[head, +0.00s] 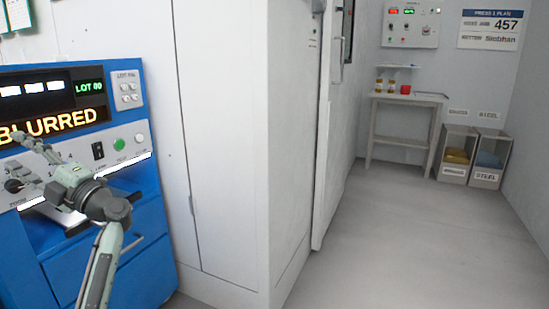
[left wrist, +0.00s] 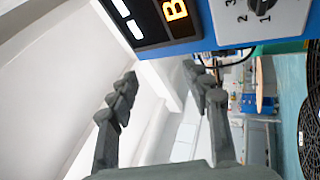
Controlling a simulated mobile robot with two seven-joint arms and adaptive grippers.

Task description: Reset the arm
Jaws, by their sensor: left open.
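My left gripper (head: 17,160) is in front of the blue machine (head: 150,235) at the left of the head view. Its fingers are spread apart near the grey control panel, and nothing shows between them. It also shows in the left wrist view (left wrist: 160,73), open and empty, with the machine's display and a numbered dial (left wrist: 262,16) beyond it. The gripper and forearm hide part of the panel's lower left. Whether a fingertip touches the panel, I cannot tell. My right gripper is not in view.
The machine's display (head: 50,125) reads "BLURRED". A tall white cabinet (head: 215,130) stands right of the machine. A grey table (head: 415,97) with small items and two bins (head: 455,172) (head: 489,179) are at the back right. The floor before them is clear.

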